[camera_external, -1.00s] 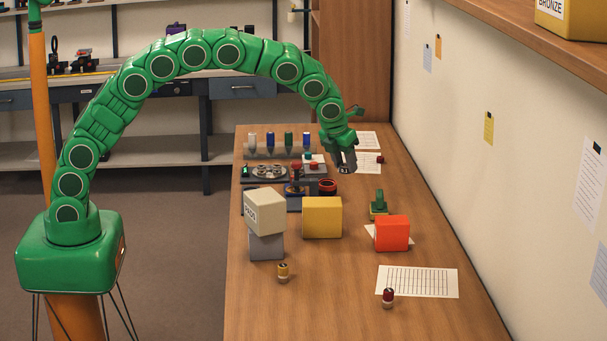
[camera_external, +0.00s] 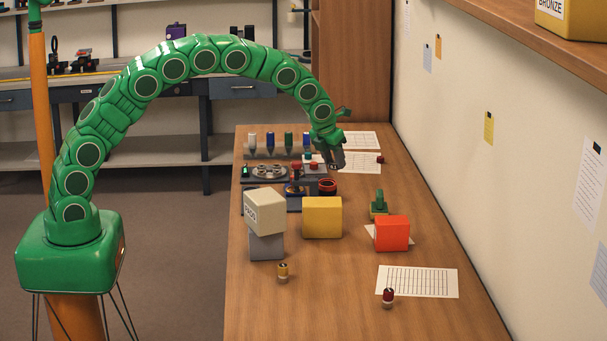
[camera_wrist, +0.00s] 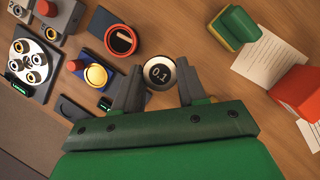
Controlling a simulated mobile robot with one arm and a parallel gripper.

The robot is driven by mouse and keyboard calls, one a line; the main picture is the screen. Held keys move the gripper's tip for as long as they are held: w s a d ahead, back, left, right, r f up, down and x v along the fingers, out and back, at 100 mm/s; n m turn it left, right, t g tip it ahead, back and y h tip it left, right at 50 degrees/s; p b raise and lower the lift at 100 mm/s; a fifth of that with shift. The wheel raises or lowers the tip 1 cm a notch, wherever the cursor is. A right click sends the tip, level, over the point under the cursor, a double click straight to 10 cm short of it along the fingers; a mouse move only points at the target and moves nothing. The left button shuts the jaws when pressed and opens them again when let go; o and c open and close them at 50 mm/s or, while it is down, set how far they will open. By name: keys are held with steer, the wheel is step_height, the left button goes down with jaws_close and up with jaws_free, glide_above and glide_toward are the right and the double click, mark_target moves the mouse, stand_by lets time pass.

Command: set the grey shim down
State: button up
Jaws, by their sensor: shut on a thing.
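The grey shim (camera_wrist: 159,72) is a round piece with a dark face marked "0.1" and a pale rim. In the wrist view it sits between the fingertips of my gripper (camera_wrist: 158,88), which is shut on it. In the external view my gripper (camera_external: 336,165) hangs over the far part of the table, just behind and right of a red-rimmed round cup (camera_external: 327,186). The shim cannot be made out there, and its height above the table is unclear.
In the wrist view the red-rimmed cup (camera_wrist: 121,40) and a yellow disc (camera_wrist: 95,75) lie left of the shim. A green block (camera_wrist: 233,27) and a red box (camera_wrist: 300,92) are to the right. Bare wood lies between. A yellow box (camera_external: 322,217) stands nearer the camera.

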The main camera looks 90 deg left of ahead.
steer(key=shift+w+a+f, duration=0.65)
steer(key=shift+w+f, duration=0.7)
steer(key=shift+w, duration=0.55)
steer(key=shift+w+a+f, duration=0.7)
steer(key=shift+w+f, duration=0.6)
steer(key=shift+w, duration=0.55)
steer(key=shift+w+a+f, duration=0.65)
steer(key=shift+w+f, duration=0.7)
steer(key=shift+w, duration=0.55)
steer(key=shift+w+a+f, duration=0.1)
steer(key=shift+w+f, duration=0.2)
steer(key=shift+f, duration=0.25)
steer(key=shift+w+a+f, duration=0.1)
steer(key=shift+w, duration=0.15)
steer(key=shift+w+f, duration=0.1)
steer(key=shift+f, duration=0.05)
steer(key=shift+f, duration=0.15)
steer(key=shift+w+f, duration=0.1)
steer(key=shift+f, duration=1.45)
